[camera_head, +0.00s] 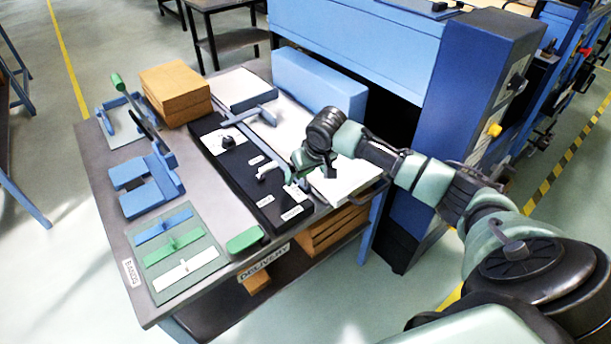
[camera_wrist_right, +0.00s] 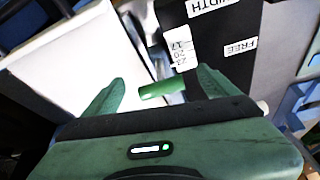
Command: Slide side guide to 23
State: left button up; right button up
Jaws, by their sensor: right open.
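The side guide appears in the right wrist view as a grey bar with a green handle (camera_wrist_right: 160,90). The handle lies between the spread fingers of my right gripper (camera_wrist_right: 160,79), with space on both sides. A white number scale (camera_wrist_right: 181,48) marked 17, 20 and 23 is beside the guide; which number the guide is at I cannot tell. In the head view my right gripper (camera_head: 314,166) is open, low over the near right end of the black panel (camera_head: 225,165), partly hiding the guide there. My left gripper is out of view.
The table (camera_head: 105,185) also holds a brown stack (camera_head: 175,90), a blue fixture (camera_head: 148,185), a mat with coloured strips (camera_head: 185,288) and a green block (camera_head: 245,239). A tall blue machine (camera_head: 475,85) stands behind my right arm. WIDTH and FREE labels show on the panel.

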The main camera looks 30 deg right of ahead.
aim_at(303, 182)
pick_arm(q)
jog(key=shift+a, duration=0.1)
pick_arm(e)
jog(key=shift+x, duration=1.35)
grip_shut()
jog(key=shift+w+r+p, duration=0.3)
jog(key=shift+w+p, duration=0.1)
jog(key=shift+p, duration=0.35)
jog(key=shift+w+f, duration=0.15)
jog(key=shift+w, duration=0.2)
jog(key=shift+w+f, duration=0.15)
jog(key=shift+f, duration=0.1)
jog(key=shift+c, duration=1)
grip_release()
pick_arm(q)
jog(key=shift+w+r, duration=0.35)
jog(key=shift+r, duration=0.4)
pick_arm(e)
jog(key=shift+o, duration=1)
jog(key=shift+s+r, duration=0.1)
jog(key=shift+s, duration=0.1)
